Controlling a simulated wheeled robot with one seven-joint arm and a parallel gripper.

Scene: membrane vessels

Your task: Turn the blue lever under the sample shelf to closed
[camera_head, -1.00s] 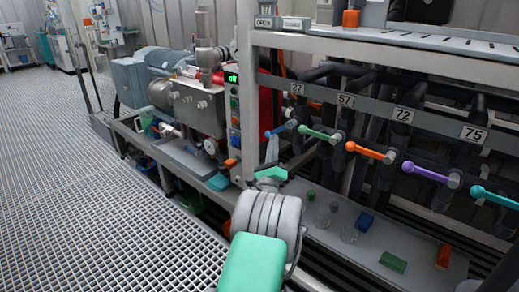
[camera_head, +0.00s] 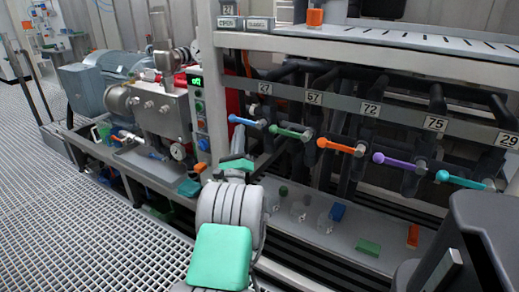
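The blue lever (camera_head: 244,121) sits under the sample shelf (camera_head: 370,47), below the plate marked 27. Its handle points left from its valve, close to level. It is the leftmost in a row of coloured levers. My arm shows at the bottom centre, with pale ribbed and teal parts, below the blue lever in the picture. I cannot make out my gripper's fingers, and nothing is seen touching the lever.
Green (camera_head: 291,132), orange (camera_head: 340,146), purple (camera_head: 398,161) and cyan (camera_head: 459,180) levers follow to the right. A lower tray (camera_head: 330,243) holds small vessels and blocks. A pump unit (camera_head: 165,115) stands left. A large dark shape (camera_head: 487,240) fills the lower right corner. Grated floor lies left.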

